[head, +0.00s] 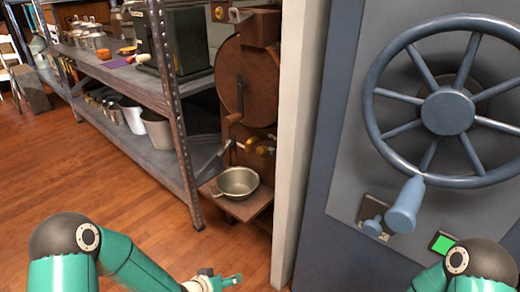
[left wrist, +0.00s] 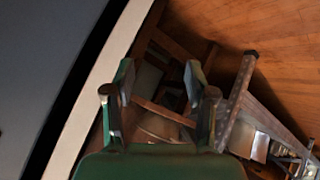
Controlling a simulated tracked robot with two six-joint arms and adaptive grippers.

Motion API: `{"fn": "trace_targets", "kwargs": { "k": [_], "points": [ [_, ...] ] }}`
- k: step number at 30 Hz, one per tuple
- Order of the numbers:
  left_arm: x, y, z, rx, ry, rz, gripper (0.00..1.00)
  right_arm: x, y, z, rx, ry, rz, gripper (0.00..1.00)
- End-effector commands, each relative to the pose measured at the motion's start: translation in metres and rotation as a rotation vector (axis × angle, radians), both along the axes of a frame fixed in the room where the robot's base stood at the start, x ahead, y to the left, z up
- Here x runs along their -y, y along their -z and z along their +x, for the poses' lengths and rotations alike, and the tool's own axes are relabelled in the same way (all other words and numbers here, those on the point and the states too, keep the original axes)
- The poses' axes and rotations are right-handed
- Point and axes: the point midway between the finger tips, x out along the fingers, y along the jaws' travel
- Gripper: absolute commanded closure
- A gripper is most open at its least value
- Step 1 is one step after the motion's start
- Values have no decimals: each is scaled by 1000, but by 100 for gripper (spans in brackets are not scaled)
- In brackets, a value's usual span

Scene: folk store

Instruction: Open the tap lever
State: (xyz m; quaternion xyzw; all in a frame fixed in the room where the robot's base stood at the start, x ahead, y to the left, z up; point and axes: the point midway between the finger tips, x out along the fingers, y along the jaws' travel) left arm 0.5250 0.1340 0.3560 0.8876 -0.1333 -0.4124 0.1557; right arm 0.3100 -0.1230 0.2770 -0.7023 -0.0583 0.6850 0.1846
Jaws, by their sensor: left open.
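A dark wooden stand (head: 243,92) with a round drum stands between the metal shelf and a pale post. Small yellowish tap-like handles (head: 264,150) stick out low on its front; which of them is the tap lever, and how it is turned, is too small to tell. A metal bowl (head: 238,183) sits on the stand's small ledge below them. My left gripper (head: 228,281) is low at the bottom edge, in front of and below the ledge, apart from the stand. In the left wrist view my left gripper (left wrist: 158,76) is open, with nothing held between its fingers.
A metal shelf (head: 130,84) with pots and a dark box runs along the left. A pale post (head: 293,140) borders the stand on the right. Beyond it is a grey door panel with a large blue-grey wheel (head: 448,110). Open wooden floor (head: 75,175) lies at left.

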Motion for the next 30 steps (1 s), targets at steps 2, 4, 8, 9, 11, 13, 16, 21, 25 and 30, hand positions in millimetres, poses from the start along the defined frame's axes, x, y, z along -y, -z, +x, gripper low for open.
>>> {"fn": "trace_targets", "kwargs": {
  "k": [2,4,8,9,11,13,16,21,25,30],
  "points": [
    [-6,-64,61,236,22,-9,44,0,-8,0,0,0,0,69],
    [-9,-117,98,419,54,-20,44,0,-11,0,0,0,0,69],
    [-10,-202,137,681,122,-35,44,0,-16,0,0,0,0,69],
    [-10,-221,143,736,141,-37,44,0,-17,0,0,0,0,69],
    [-9,-242,148,797,163,-41,44,0,-18,0,0,0,0,69],
    [-7,-256,152,840,181,-44,44,0,-17,0,0,0,0,69],
    [-3,-260,159,857,190,-44,44,0,-15,0,0,0,0,69],
    [10,-258,178,855,189,-45,44,0,-10,0,0,0,0,69],
    [24,-258,201,855,189,-44,44,0,-4,0,0,0,0,69],
    [42,-257,230,854,188,-44,44,0,2,0,0,0,0,69]
  ]
}}
